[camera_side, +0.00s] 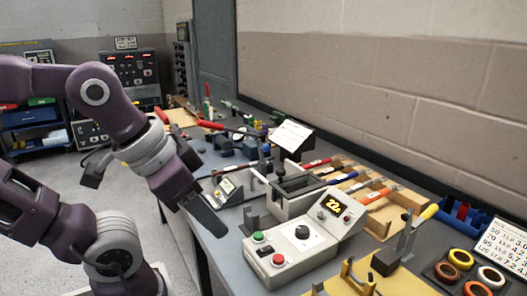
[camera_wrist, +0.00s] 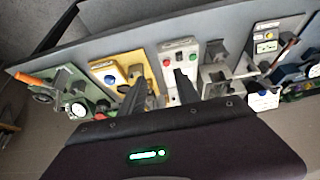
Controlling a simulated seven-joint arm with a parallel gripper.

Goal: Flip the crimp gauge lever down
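I cannot tell for certain which device is the crimp gauge. In the wrist view, a green fixture (camera_wrist: 92,92) at the left carries a round white dial (camera_wrist: 79,109) and an orange-handled lever (camera_wrist: 32,79), which lies out to the left. At the right of that view, a grey unit (camera_wrist: 268,30) has small displays and a dark lever (camera_wrist: 290,46). My gripper (camera_wrist: 160,88) is open and empty, its two fingers apart in front of the yellow and grey units. In the side view my gripper (camera_side: 205,216) hangs at the bench's near edge, apart from the devices.
A grey control box (camera_side: 293,255) with green and red buttons and a knob stands near my gripper. Behind it are a lit display unit (camera_side: 338,210) and a grey press (camera_side: 290,192). A yellow fixture (camera_wrist: 110,70) has a blue button.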

